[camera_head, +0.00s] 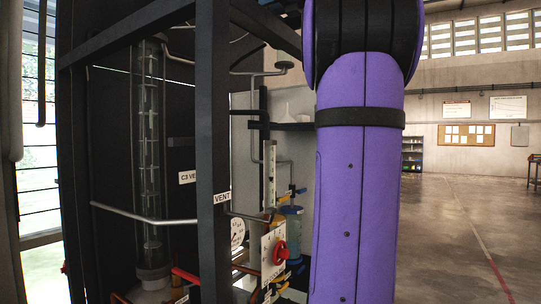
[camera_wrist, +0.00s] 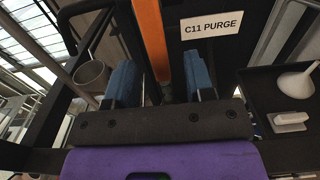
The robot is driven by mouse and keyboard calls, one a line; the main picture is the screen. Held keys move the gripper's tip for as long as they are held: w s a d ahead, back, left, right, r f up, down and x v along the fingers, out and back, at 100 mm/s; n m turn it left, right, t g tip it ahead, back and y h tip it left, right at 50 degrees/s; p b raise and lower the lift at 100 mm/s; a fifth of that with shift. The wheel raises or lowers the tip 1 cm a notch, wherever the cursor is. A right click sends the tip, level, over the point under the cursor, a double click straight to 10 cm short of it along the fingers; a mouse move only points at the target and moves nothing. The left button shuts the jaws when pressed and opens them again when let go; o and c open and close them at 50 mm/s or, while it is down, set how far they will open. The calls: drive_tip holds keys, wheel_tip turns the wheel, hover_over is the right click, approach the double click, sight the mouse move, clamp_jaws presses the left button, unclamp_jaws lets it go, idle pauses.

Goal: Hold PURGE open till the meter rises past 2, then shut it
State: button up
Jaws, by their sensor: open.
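The C11 PURGE label (camera_wrist: 212,24) shows at the top of the wrist view. An orange bar (camera_wrist: 152,42) runs down from the top edge just left of the label. My gripper (camera_wrist: 162,82) has its two blue fingers apart, one on each side of the bar's lower end; I see no clear contact. In the head view my purple arm fills the middle right, and the gripper and PURGE are not visible. A round white dial (camera_head: 238,232) and an upright white scale (camera_head: 270,172) show left of the arm; their readings are too small to tell, nor which is the meter.
A dark frame post (camera_head: 212,130) with a VENT label (camera_head: 222,197) stands left. A red knob (camera_head: 280,252) sits on a white plate. In the wrist view, a white funnel (camera_wrist: 298,82) rests on a dark shelf at right. Open floor (camera_head: 450,230) lies right.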

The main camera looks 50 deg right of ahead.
drive_tip(key=shift+s+d, duration=0.15)
drive_tip(key=shift+s, duration=2.15)
drive_tip(key=shift+s, duration=0.15)
